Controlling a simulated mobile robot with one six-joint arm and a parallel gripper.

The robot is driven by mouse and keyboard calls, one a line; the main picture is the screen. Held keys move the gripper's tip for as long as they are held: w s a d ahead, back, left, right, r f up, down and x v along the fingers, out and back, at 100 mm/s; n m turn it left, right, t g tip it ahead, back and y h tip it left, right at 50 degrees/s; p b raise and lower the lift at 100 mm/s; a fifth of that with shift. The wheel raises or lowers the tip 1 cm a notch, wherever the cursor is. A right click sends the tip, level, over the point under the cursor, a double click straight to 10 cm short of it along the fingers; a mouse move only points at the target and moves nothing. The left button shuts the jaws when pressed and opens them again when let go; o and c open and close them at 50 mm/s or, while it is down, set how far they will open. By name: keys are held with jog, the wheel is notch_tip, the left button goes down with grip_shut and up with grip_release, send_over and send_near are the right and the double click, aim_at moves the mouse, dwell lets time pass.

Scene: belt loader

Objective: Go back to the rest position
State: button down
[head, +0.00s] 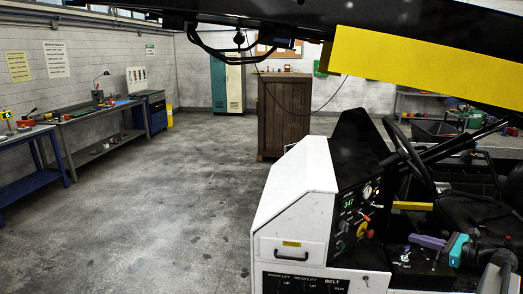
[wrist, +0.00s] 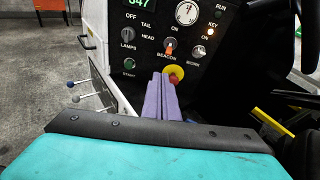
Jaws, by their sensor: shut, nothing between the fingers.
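My gripper (head: 427,241) has purple fingers and shows at the lower right of the head view, over the driver's area of the belt loader. In the wrist view my gripper (wrist: 162,77) has its fingers together and empty, pointing at the control panel (wrist: 140,30). The fingertips overlap the red button on a yellow ring (wrist: 176,73) in that view; I cannot tell the gap there, but the head view shows the fingers apart from the panel. Above it is the beacon switch (wrist: 170,47), with its orange-red handle upright. The key light glows.
The steering wheel (head: 408,155) stands close behind my gripper. The loader's white body (head: 295,195) is to the left, and its yellow-sided belt boom (head: 430,65) crosses above. Levers with ball knobs (wrist: 72,84) stick out left of the panel. Open floor (head: 150,220) lies further left.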

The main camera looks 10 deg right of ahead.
jog(key=w+a+f+n+g, duration=0.1)
jog(key=a+f+n+g, duration=0.25)
jog(key=a+f, duration=0.4)
jog(key=a+f+n+g+h, duration=0.15)
jog(key=a+f+n, duration=0.3)
jog(key=a, duration=0.65)
jog(key=w+a+f+n+g+y, duration=0.1)
jog(key=a+f+n+g, duration=0.2)
jog(key=a+f, duration=0.55)
jog(key=s+a+f+n+g+h, duration=0.2)
jog(key=s+a+f+n+h, duration=0.25)
jog(key=s+a+n, duration=0.4)
jog(key=s+a+f+n+g+h, duration=0.3)
jog(key=s+a+f+n, duration=0.25)
jog(key=a+n, duration=0.5)
jog(key=s+a+f+m+g+b, duration=0.1)
jog(key=s+f+g+b, duration=0.4)
jog(key=s+f, duration=1.9)
notch_tip(320, 180, down, 4)
jog(key=b, duration=0.4)
jog(key=shift+s+a+g+b, duration=0.15)
jog(key=shift+s+g+b, duration=0.15)
jog(key=shift+s+b, duration=0.1)
